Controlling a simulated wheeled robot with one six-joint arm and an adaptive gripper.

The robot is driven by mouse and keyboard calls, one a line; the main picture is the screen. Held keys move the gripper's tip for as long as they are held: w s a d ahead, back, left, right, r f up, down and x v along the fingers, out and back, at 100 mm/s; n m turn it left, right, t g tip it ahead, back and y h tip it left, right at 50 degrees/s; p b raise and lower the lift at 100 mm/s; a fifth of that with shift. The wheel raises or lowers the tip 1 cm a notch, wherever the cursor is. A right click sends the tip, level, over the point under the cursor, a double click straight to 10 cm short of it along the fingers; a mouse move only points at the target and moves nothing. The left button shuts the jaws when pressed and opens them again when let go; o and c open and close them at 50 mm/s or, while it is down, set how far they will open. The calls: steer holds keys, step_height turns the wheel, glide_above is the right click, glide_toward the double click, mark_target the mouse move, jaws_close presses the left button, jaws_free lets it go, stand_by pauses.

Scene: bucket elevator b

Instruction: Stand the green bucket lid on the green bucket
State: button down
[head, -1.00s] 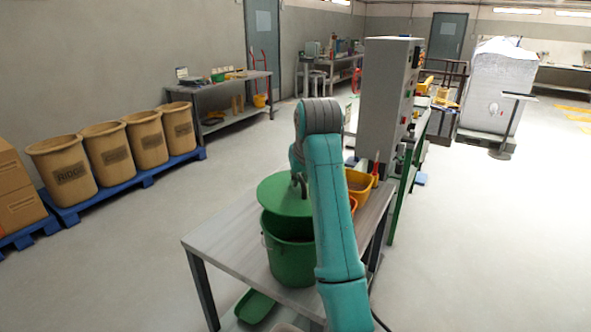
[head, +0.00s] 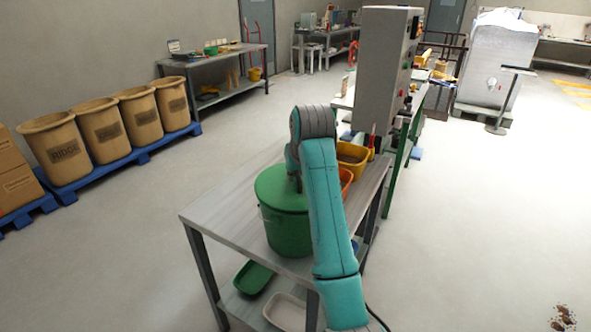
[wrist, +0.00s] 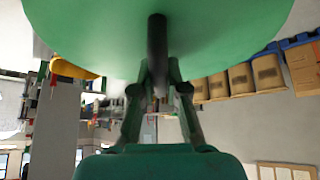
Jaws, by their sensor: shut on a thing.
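The green bucket (head: 286,234) stands upright on the grey table. The round green lid (head: 273,186) lies over its mouth, roughly level, with no clear gap visible from here. My arm hides the right part of the lid and bucket. My gripper (head: 295,180) is above the lid's middle, mostly hidden by the arm. In the wrist view, my gripper (wrist: 159,82) is shut on a dark upright handle (wrist: 157,45) at the middle of the lid (wrist: 90,38). The bucket cannot be told apart in the wrist view.
The table (head: 215,212) has free room left of the bucket. Yellow (head: 351,158) and orange (head: 346,178) bins stand just behind and right, partly hidden by my arm. A tall grey cabinet (head: 382,70) rises behind them. A green tray (head: 254,278) lies on the lower shelf.

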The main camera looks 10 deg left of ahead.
steer(key=shift+f, duration=0.5)
stand_by(0.5)
steer(key=c, duration=1.1)
jaws_free()
